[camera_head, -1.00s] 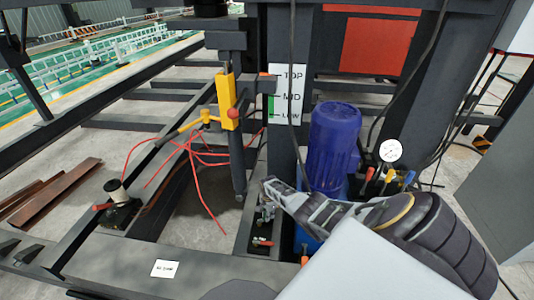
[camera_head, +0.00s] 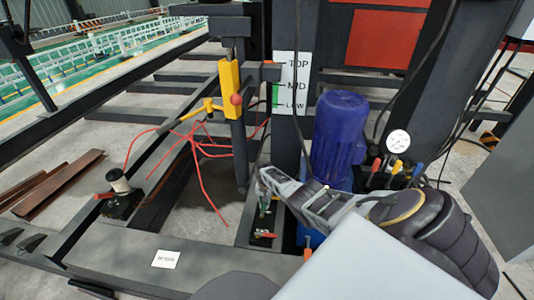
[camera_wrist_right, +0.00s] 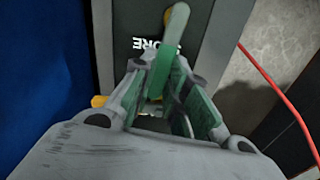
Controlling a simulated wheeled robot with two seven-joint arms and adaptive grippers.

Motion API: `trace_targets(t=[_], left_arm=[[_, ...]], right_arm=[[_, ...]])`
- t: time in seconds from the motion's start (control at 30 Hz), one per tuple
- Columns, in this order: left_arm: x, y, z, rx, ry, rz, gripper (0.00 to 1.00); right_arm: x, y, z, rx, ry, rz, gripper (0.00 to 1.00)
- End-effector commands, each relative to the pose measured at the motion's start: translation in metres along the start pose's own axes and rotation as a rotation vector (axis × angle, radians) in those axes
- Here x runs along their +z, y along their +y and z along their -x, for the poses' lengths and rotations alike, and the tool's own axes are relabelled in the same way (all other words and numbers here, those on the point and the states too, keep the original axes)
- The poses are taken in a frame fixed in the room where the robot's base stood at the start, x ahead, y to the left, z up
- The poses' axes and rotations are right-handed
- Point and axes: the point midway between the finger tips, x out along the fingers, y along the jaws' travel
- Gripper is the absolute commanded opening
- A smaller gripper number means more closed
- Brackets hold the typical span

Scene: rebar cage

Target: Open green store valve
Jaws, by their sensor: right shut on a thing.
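The green store valve handle (camera_wrist_right: 160,72) shows in the right wrist view between the fingers of my right gripper (camera_wrist_right: 165,95), beside a plate with partly covered lettering ending in "ORE". Its upper end looks pale. My right gripper (camera_head: 266,182) is shut on this handle. In the head view it reaches in from the right to the small valves left of the blue motor, and its fingers partly hide the green valve. A red-handled valve (camera_head: 265,235) sits just below, nearer the camera. My left gripper is not in view.
The blue motor (camera_head: 338,135) stands close to the right of my gripper. A yellow bracket (camera_head: 229,90) with red hoses (camera_head: 205,180) is to the left. Several coloured levers (camera_head: 395,168) and a gauge (camera_head: 398,142) are to the right. A red hose also crosses the wrist view (camera_wrist_right: 280,95).

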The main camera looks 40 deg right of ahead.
Motion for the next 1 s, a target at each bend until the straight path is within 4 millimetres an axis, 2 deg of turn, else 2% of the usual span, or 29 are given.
trace_targets(t=[0.3,0.8,0.83,1.0], left_arm=[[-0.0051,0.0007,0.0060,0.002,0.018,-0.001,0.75],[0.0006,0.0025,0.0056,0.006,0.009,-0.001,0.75],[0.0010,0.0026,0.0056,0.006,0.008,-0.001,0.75],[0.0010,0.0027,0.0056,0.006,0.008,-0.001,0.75]], right_arm=[[0.0029,-0.0080,-0.0015,0.000,-0.004,0.127,0.00],[0.0031,-0.0091,-0.0010,0.000,-0.004,0.152,0.00],[0.0031,-0.0091,-0.0011,0.000,-0.004,0.152,0.17],[0.0023,-0.0088,-0.0007,0.000,-0.002,0.151,0.38]])
